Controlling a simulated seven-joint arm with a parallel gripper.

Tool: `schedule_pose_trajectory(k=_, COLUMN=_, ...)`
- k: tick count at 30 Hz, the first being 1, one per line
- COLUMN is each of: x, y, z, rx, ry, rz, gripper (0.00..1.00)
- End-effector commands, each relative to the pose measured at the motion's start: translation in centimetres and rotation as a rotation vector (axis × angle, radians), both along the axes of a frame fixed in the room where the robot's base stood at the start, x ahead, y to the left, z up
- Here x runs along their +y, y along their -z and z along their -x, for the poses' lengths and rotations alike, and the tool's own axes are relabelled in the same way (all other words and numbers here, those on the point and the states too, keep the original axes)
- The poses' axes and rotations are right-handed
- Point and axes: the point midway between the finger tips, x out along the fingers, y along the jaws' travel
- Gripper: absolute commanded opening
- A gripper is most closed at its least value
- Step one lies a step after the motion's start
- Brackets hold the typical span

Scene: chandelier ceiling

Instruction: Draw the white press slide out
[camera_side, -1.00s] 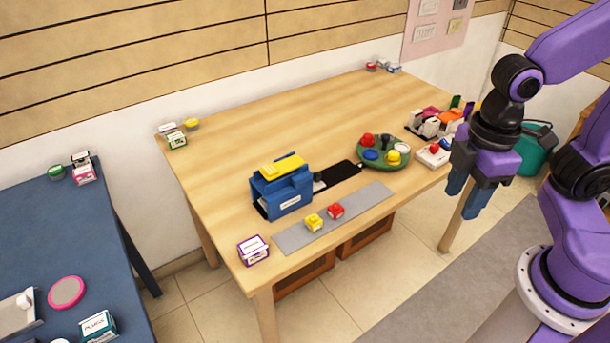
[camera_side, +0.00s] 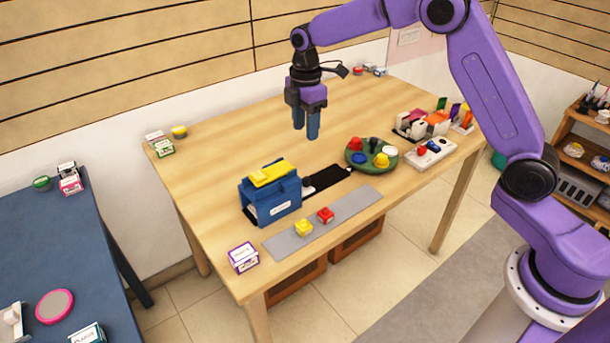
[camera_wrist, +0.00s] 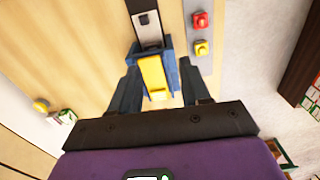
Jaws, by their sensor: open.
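The blue press (camera_side: 272,202) with a yellow top (camera_side: 272,173) stands on the table's front left. My gripper (camera_side: 306,130) is open and empty, pointing down above the table, higher than the press. In the wrist view, the yellow top (camera_wrist: 153,76) shows between my fingers.
A grey strip (camera_side: 345,210) with a yellow button block (camera_side: 303,228) and a red one (camera_side: 325,215) lies in front of the press. A green round tray (camera_side: 356,166) with coloured knobs stands right of the track. The table behind the press is mostly clear.

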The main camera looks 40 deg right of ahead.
Motion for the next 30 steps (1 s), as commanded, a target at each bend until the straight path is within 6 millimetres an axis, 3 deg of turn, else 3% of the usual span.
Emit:
schedule_pose_trajectory(k=5, x=-1.7, y=1.3, z=-2.6, rx=0.001, ry=-0.033, rz=0.0, gripper=0.47)
schedule_pose_trajectory(k=13, x=-2.2, y=3.0, z=-3.0, rx=0.004, ry=-0.042, rz=0.001, gripper=0.47)
schedule_pose_trajectory(k=30, x=-2.2, y=13.4, z=-2.9, rx=0.006, ry=-0.041, rz=0.002, gripper=0.47)
